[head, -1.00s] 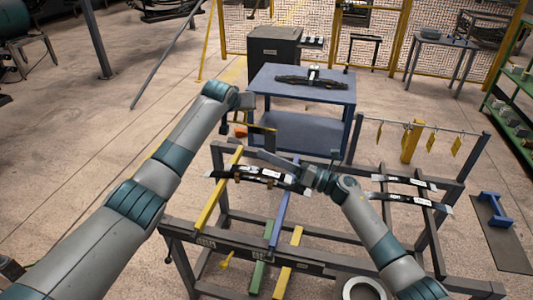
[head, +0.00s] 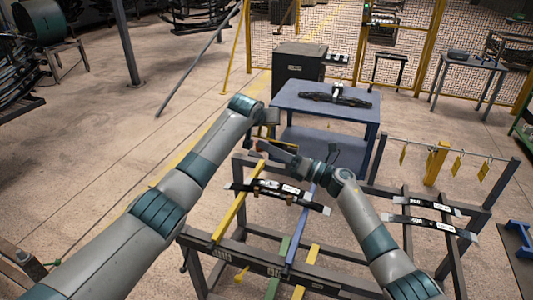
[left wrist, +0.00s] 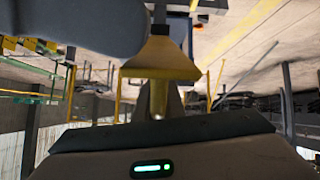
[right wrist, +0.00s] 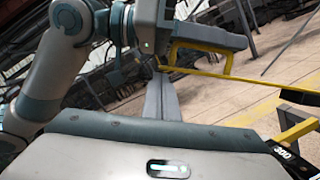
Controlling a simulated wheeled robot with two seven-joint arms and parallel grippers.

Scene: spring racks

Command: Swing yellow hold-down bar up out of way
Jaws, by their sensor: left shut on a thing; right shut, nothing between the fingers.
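The yellow hold-down bar (head: 230,215) slants across the left part of the rack, left of a black leaf spring pack (head: 270,192) with white labels. My left gripper (head: 268,128) is above the bar's far end, largely hidden behind its wrist. The left wrist view shows its fingers (left wrist: 160,105) shut on a yellow piece (left wrist: 160,62), which looks like part of the bar. The right wrist view shows a yellow loop (right wrist: 200,65) at that hand and a long yellow strip (right wrist: 250,83). My right gripper (head: 264,148) is shut and empty, close below the left hand.
A blue bar (head: 301,225) crosses the rack right of the yellow one. More labelled springs (head: 428,222) lie on the right side. Yellow tags (head: 457,166) hang from a rail behind. A blue table (head: 300,102) with a spring stands beyond the rack. Open floor lies left.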

